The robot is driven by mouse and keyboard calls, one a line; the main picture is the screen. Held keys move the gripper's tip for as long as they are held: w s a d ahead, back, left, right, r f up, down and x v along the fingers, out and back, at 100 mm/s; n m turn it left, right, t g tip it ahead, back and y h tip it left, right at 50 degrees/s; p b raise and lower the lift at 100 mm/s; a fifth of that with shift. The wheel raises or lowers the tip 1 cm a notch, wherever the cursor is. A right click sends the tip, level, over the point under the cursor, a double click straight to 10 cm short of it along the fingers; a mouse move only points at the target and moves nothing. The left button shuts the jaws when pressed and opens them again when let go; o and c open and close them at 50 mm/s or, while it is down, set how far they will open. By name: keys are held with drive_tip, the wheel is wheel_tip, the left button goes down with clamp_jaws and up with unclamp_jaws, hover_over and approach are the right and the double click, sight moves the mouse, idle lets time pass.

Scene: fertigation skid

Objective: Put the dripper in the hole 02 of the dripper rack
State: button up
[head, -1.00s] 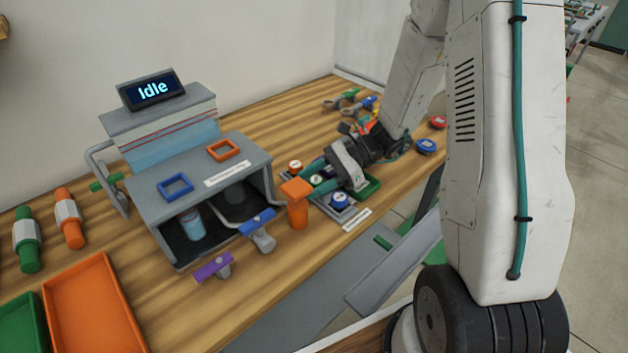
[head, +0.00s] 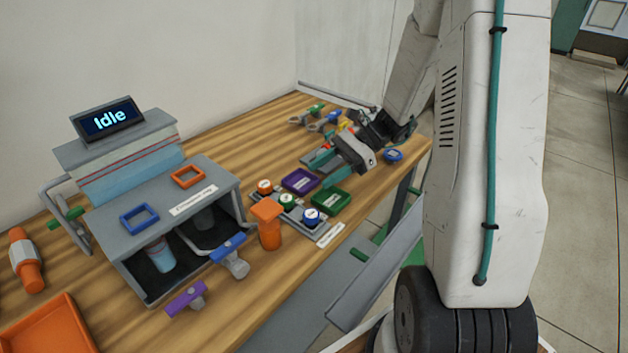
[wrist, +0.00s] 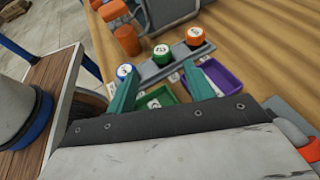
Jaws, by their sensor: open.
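A grey rack (head: 297,219) holds three round capped pieces in a row: orange (head: 265,187), green (head: 287,200) and blue (head: 312,216). The same row shows in the wrist view, with blue (wrist: 126,71), green (wrist: 162,51) and orange (wrist: 194,36) caps. I cannot tell which piece is the task's dripper, and no hole number is readable. My gripper (head: 314,171) is open, with its teal fingers apart and nothing seen between them. It is above and behind the trays, apart from the rack; the fingers also show in the wrist view (wrist: 159,87).
A purple tray (head: 300,181) and a green tray (head: 331,201) sit beside the rack. A grey machine reading "Idle" (head: 110,118) is to the left. A blue round item (head: 393,155) lies near the right edge.

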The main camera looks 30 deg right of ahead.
drive_tip(key=s+a+r+n+h, duration=0.3)
drive_tip(key=s+r+n+h, duration=0.3)
drive_tip(key=s+n, duration=0.3)
drive_tip(key=s+a+r+n+h, duration=0.4)
drive_tip(key=s+r+n+h, duration=0.3)
drive_tip(key=s, duration=0.5)
wheel_tip(320, 180, up, 2)
drive_tip(key=n, duration=0.2)
drive_tip(key=shift+s+a+n+h, duration=0.15)
drive_tip(key=shift+a+n+h, duration=0.15)
drive_tip(key=shift+n, duration=0.1)
